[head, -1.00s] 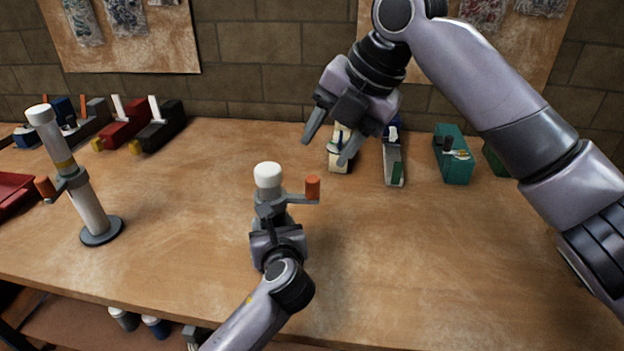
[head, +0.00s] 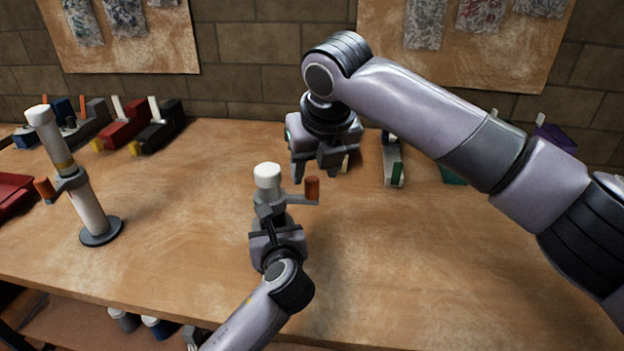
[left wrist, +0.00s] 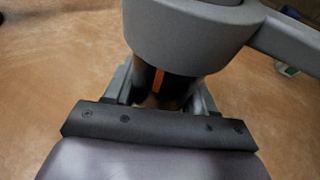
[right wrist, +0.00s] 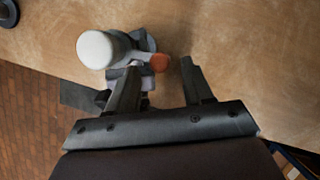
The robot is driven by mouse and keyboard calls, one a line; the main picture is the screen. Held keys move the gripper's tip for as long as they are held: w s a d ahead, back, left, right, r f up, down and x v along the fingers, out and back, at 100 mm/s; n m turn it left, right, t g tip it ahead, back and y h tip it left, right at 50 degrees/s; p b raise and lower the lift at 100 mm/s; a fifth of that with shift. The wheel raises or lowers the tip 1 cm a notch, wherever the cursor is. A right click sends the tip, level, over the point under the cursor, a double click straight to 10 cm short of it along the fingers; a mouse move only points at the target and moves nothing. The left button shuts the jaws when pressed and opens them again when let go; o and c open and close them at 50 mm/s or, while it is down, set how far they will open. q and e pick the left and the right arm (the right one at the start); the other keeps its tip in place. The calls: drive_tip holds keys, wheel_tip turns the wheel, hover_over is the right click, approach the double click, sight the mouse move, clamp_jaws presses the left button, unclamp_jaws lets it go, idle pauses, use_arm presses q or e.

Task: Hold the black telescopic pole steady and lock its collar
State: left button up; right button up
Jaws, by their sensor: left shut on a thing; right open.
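The telescopic pole stands upright at the front middle of the bench, its white cap (head: 267,176) on top. Its grey collar (head: 270,208) has a lever arm ending in an orange knob (head: 312,188), pointing right. My left gripper (head: 272,222) is shut on the pole below the collar. The left wrist view shows the dark pole with an orange stripe (left wrist: 158,80) between the fingers, under the collar (left wrist: 185,35). My right gripper (head: 321,170) is open and empty, near the knob. In the right wrist view the knob (right wrist: 160,62) appears between the fingertips; I cannot tell its depth.
A second, pale pole (head: 88,205) with a yellow band, orange knob and round dark base stands at the left. A red tray (head: 14,192) lies at the left edge. Red and black tools (head: 155,130) and other items line the back.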

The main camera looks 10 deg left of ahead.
sight(312, 180)
drive_tip(key=shift+x, duration=2.2)
clamp_jaws()
drive_tip(key=shift+s, duration=0.15)
drive_tip(key=s+m, duration=0.1)
drive_tip(key=s+m+h, duration=0.1)
drive_tip(key=m, duration=0.1)
drive_tip(key=shift+a+m+t, duration=0.15)
drive_tip(key=shift+m+t, duration=0.15)
drive_tip(key=shift+s+a+r+m+h, duration=0.1)
drive_tip(key=shift+s+a+m+h, duration=0.1)
drive_tip(key=shift+s+m+h, duration=0.55)
drive_tip(key=shift+s+a+m+h, duration=0.15)
drive_tip(key=shift+s+m, duration=0.25)
drive_tip(key=shift+m, duration=0.75)
